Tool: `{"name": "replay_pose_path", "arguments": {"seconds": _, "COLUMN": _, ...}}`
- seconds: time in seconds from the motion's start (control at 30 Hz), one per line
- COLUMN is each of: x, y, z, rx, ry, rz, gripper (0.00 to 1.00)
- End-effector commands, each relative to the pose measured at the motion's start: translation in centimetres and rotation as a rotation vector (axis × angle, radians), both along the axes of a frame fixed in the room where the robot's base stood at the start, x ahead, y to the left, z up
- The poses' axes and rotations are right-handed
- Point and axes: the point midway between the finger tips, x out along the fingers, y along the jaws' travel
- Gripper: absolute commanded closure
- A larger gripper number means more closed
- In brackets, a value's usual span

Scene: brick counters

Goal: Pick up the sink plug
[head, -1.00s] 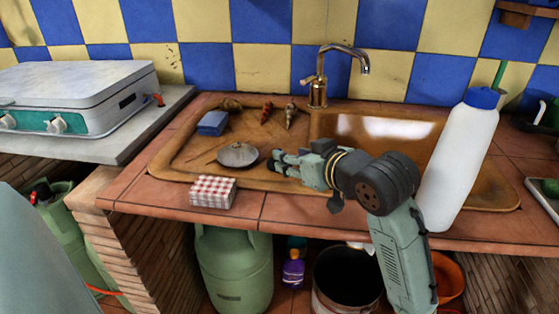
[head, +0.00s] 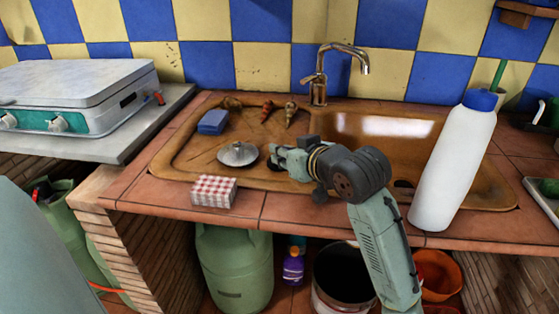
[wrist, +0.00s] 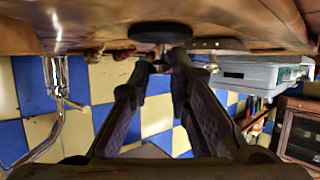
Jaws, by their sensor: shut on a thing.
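The sink plug (wrist: 160,33) is a dark round disc at the fingertips in the wrist view, which is upside down. My gripper (wrist: 158,62) is shut on it, with one finger on each side. In the head view my gripper (head: 274,160) is low over the drainboard of the brown sink (head: 180,166), just right of a metal domed disc with a knob (head: 238,153). The plug cannot be made out there, hidden by the gripper. I cannot tell whether it touches the sink surface.
A red-checked box (head: 213,191) sits at the counter's front edge. A blue sponge (head: 213,121) and several shells (head: 267,112) lie behind on the drainboard. A white bottle (head: 455,165) stands tilted right of my arm. The tap (head: 319,85) rises at the back.

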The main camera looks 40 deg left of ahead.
Motion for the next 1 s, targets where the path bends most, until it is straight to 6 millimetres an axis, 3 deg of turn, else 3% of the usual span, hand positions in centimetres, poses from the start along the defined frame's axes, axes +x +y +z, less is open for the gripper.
{"name": "replay_pose_path", "arguments": {"seconds": 0.2, "x": 0.0, "y": 0.0, "z": 0.0, "rx": 0.000, "ry": 0.000, "rz": 0.000, "gripper": 1.00}}
{"name": "replay_pose_path", "arguments": {"seconds": 0.67, "x": 0.0, "y": 0.0, "z": 0.3, "rx": 0.000, "ry": -0.002, "rz": 0.001, "gripper": 1.00}}
{"name": "replay_pose_path", "arguments": {"seconds": 1.0, "x": -0.1, "y": 0.0, "z": 3.8, "rx": 0.001, "ry": -0.004, "rz": 0.002, "gripper": 1.00}}
